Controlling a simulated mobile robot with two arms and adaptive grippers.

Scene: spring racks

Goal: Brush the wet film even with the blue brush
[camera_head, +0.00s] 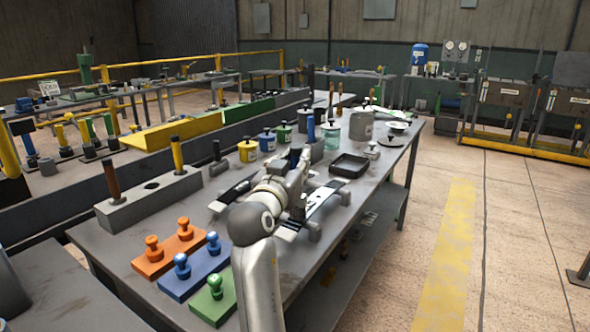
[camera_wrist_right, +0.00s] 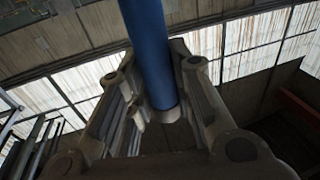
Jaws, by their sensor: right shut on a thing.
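My right gripper (camera_head: 299,160) is over the middle of the bench, shut on the blue brush (camera_head: 311,127). Only the blue handle shows, standing roughly upright; the brush's lower end is hidden by my gripper and arm. In the right wrist view the blue handle (camera_wrist_right: 150,50) runs up between the fingers of my right gripper (camera_wrist_right: 155,105). A flat panel (camera_head: 325,203) lies partly behind my arm, pale at one end and dark along it. Whether the wet film on it is even, or whether the bristles touch it, I cannot tell. My left gripper is not in view.
A grey block (camera_head: 115,214) holds a brown and a yellow handle, with one empty hole between them. Orange, blue and green knobbed plates stand at the near left. Small paint cans, a black tray (camera_head: 349,166) and a grey can (camera_head: 361,125) stand beyond my gripper.

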